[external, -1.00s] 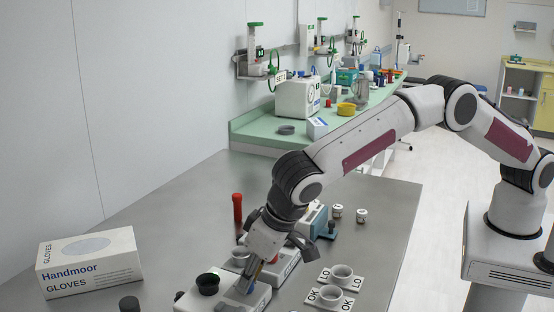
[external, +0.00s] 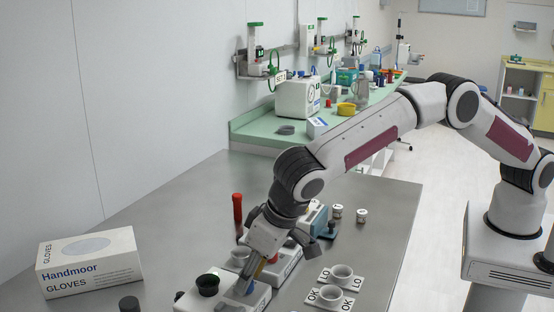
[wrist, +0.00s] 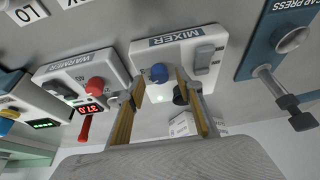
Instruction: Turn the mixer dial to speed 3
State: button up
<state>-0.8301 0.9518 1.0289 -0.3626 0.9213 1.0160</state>
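The mixer (wrist: 178,50) is a white box with a dark label reading MIXER; in the external view it (external: 262,297) stands at the front of the steel table. The dial appears between the fingertips in the wrist view, with visible gaps on both sides. I cannot tell whether the fingertips touch the mixer. The dial's speed mark is too small to read.
A grey lever switch (wrist: 204,57) is beside the dial. The warmer (wrist: 84,72), with a red knob and a 37.0 display, stands close by. The cap press (wrist: 275,40) is on the other side. A black cup (external: 208,284) stands at the mixer. A glove box (external: 90,262) lies left.

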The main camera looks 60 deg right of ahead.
jog(key=v, duration=0.4)
jog(key=s, duration=1.2)
jog(key=shift+s, duration=0.1)
